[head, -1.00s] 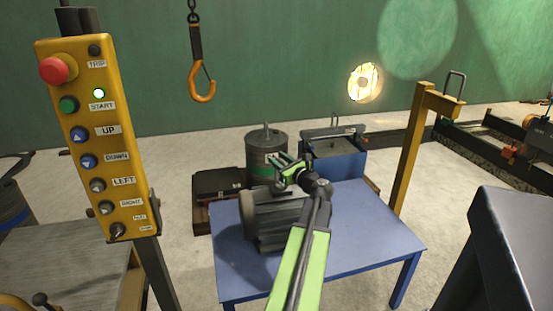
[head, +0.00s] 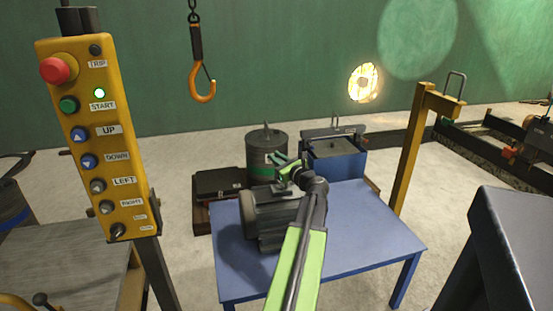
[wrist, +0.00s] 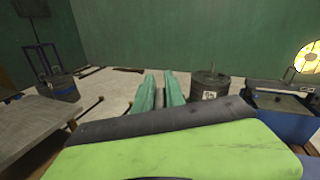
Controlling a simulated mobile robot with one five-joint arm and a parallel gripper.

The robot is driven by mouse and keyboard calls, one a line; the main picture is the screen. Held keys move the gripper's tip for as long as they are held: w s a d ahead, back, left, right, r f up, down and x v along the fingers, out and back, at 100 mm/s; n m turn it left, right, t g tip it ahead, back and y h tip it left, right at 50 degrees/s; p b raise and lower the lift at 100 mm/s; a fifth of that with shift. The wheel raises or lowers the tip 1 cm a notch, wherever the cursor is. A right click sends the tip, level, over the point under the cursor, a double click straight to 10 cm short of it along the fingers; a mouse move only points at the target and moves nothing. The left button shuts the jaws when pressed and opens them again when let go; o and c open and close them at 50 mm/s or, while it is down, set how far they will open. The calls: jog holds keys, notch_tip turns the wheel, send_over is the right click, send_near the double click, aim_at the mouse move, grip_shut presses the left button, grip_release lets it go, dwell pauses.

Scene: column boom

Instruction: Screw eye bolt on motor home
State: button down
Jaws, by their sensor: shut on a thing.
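The grey finned motor (head: 266,222) lies on the blue table (head: 365,235), near its left side. My gripper (head: 280,168) is just above the motor, with green fingers. In the wrist view, the two fingers (wrist: 160,92) run parallel with a narrow gap, pointing away from the camera. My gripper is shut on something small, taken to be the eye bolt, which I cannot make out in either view. My arm hides part of the motor's right side. Whether the bolt touches the motor's top cannot be told.
An orange crane hook (head: 202,83) hangs above and left of the motor. A yellow control box (head: 98,140) stands at left. Behind the table are a dark case (head: 215,185), a grey drum (head: 266,145) and a blue box (head: 340,165). A yellow post (head: 408,150) stands at right. The table's right part is clear.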

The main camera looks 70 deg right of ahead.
jog(key=m+g+h, duration=0.2)
jog(key=h, duration=0.1)
jog(key=shift+s+d+m+g, duration=0.2)
jog(key=shift+s+m+g, duration=0.05)
jog(key=shift+m+g, duration=0.15)
jog(key=shift+s+d+m+g+h, duration=0.15)
jog(key=shift+d+m+g+h, duration=0.05)
jog(key=shift+m+g+h, duration=0.3)
jog(key=shift+s+d+m+g+h, duration=0.15)
jog(key=shift+m+g+h, duration=0.25)
jog(key=shift+g+h, duration=0.15)
jog(key=c, duration=1.5)
grip_release()
jog(key=shift+o, duration=0.2)
jog(key=shift+a, duration=0.1)
